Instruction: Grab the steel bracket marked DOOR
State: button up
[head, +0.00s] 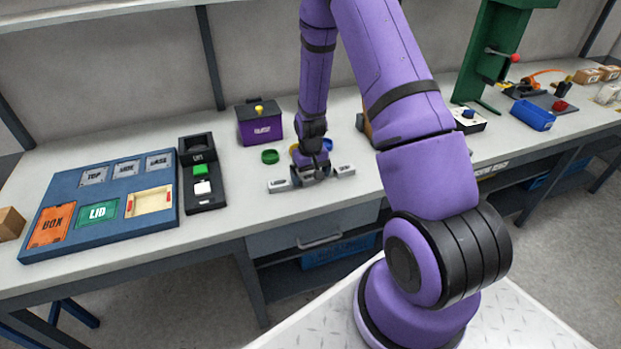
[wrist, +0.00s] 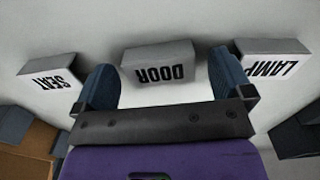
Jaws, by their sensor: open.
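The steel bracket marked DOOR (wrist: 158,64) lies on the bench in the wrist view, its label upside down. My gripper (wrist: 160,82) is open, with one blue finger to the left of the DOOR bracket and the other to its right. I cannot tell whether the fingers touch it. The bracket marked SEAT (wrist: 50,72) lies to the left and the one marked LAMP (wrist: 270,60) to the right, outside the fingers. In the head view my gripper (head: 311,175) is low over the bench between two grey brackets, and the DOOR bracket is mostly hidden there.
A green ring (head: 270,156) and a purple box (head: 260,124) stand left of and behind my gripper. A black unit with a green button (head: 200,170) and a blue tray (head: 85,235) of labelled plates are further left. The bench's front edge is close.

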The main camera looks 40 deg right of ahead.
jog(key=c, duration=1)
jog(key=shift+r, duration=0.1)
